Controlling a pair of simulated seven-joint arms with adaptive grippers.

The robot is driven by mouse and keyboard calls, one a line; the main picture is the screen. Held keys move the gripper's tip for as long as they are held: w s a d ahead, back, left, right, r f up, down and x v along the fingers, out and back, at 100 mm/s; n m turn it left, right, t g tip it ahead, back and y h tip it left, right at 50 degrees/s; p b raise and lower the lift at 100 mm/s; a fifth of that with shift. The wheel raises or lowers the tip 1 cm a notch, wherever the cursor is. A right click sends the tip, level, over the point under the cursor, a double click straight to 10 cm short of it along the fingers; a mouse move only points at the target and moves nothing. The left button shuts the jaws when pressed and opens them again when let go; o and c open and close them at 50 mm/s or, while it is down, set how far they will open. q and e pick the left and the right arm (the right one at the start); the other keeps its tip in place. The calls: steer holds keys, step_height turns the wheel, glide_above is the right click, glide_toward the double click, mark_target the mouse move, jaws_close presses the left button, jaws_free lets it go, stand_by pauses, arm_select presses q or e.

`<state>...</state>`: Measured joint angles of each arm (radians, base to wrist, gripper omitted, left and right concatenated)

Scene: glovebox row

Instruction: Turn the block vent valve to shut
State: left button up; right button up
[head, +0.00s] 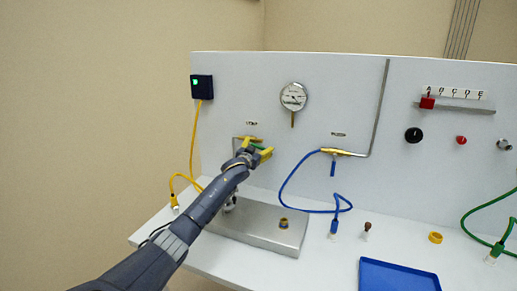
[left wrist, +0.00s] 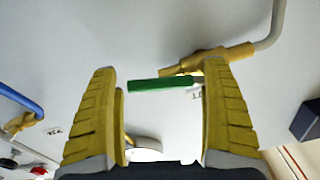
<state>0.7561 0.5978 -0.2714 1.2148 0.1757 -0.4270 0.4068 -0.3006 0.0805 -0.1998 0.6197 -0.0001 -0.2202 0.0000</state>
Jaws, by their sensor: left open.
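A brass valve (head: 250,138) with a green lever handle sits on the upright panel, under a label too small to read. It also shows in the left wrist view (left wrist: 212,60), joined to a grey pipe. The green handle (left wrist: 160,85) lies nearly level across the gap between my yellow fingers there. My left gripper (head: 258,153) is open in front of the handle; whether a finger touches it I cannot tell. In the head view the gripper partly hides the valve. My right gripper is not in view.
A second brass valve (head: 343,153) with a blue handle (head: 333,169) hanging down and a blue hose stands to the right. A gauge (head: 293,96) is above. A metal plate (head: 255,225) and a blue tray (head: 398,275) are on the bench below.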

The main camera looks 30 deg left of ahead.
arm_select(q)
steer(key=shift+d, duration=0.1)
jaws_close()
stand_by(0.3)
stand_by(1.2)
